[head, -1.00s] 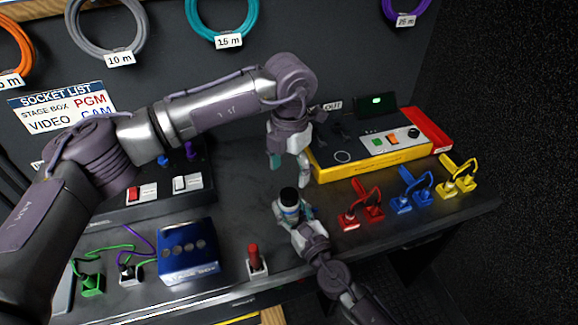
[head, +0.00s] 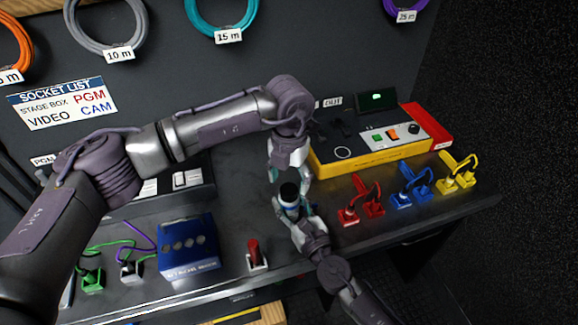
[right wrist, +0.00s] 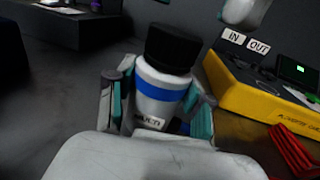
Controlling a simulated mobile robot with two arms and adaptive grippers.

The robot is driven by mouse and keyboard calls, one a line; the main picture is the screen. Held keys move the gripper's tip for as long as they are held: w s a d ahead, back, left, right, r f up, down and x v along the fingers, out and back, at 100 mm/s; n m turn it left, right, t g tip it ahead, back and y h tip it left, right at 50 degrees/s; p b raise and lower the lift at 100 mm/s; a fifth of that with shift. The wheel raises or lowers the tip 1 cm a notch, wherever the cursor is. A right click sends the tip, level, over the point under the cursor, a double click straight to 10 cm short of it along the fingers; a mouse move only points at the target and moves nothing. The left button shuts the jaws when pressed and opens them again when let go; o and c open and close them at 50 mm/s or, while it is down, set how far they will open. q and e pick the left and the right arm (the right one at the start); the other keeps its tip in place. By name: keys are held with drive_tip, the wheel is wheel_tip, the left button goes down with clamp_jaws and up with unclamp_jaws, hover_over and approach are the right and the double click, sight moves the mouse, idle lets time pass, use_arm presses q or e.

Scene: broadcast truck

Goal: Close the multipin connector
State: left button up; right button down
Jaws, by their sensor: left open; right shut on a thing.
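The multipin connector (head: 290,209) is a white cylinder with a blue band and a black cap (head: 289,190) on its top end. In the right wrist view the connector (right wrist: 158,106) carries a label reading MULTI, and the black cap (right wrist: 171,47) sits on it. My right gripper (head: 291,214) is shut around the connector's body and holds it roughly upright, slightly tilted. My left gripper (head: 288,178) is open, pointing down just above and behind the cap. Its fingers appear apart from the cap. Whether the cap is fully seated cannot be told.
A yellow-edged control panel (head: 372,158) stands behind right. Red (head: 366,208), blue (head: 411,197) and yellow (head: 457,183) cabled plugs line the right side. Dark bench surface lies between.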

use_arm(q)
drive_tip(key=shift+f, duration=1.45)
drive_tip(key=c, duration=1.2)
drive_tip(key=m, duration=0.5)
drive_tip(key=o, duration=1.3)
drive_tip(key=shift+o, duration=0.2)
wheel_tip(320, 180, up, 12)
